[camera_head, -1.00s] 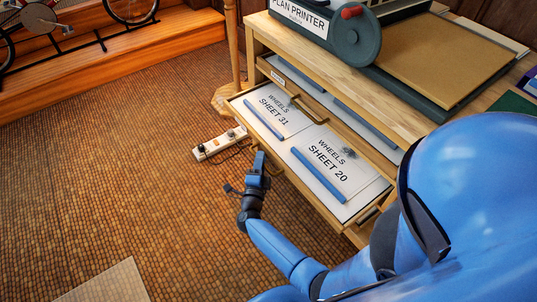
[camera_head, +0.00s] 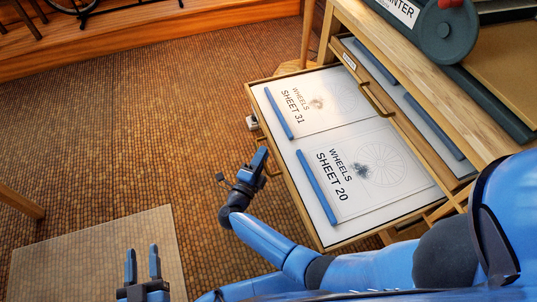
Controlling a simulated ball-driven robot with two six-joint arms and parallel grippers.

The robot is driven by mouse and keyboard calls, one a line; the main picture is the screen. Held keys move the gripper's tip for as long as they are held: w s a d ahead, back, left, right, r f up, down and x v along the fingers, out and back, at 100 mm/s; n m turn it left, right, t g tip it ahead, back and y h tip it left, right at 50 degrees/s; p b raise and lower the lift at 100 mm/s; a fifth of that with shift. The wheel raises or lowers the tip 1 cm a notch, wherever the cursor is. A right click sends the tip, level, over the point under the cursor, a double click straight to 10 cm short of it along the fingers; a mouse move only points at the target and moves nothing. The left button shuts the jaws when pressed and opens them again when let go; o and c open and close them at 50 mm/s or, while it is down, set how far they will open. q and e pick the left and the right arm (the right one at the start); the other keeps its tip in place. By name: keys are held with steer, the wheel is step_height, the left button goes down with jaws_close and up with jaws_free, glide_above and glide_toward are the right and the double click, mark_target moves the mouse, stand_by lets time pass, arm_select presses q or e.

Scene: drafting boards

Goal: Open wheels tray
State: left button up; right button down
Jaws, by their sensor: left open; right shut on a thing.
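The wheels tray (camera_head: 362,228) is a shallow wooden drawer standing well out of the cabinet. In it lie two white drawings, Wheels Sheet 31 (camera_head: 340,92) and Wheels Sheet 20 (camera_head: 395,150), each with a blue bar along its near-left edge. My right gripper (camera_head: 262,158) is at the tray's front edge, shut on what appears to be its handle, which the fingers mostly hide. My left gripper (camera_head: 142,264) is open and empty, low in the view over the floor, apart from the tray.
Above the wheels tray, another tray with a brass-coloured handle (camera_head: 375,100) shows blue bars inside. A plan printer (camera_head: 446,40) stands on the cabinet top. A pale mat (camera_head: 100,250) lies on the tiled floor. Floor left of the tray is clear.

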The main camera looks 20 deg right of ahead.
steer(key=shift+f, duration=0.1)
steer(key=c, duration=1.2)
jaws_free()
steer(key=p+v, duration=0.1)
steer(key=v, duration=1)
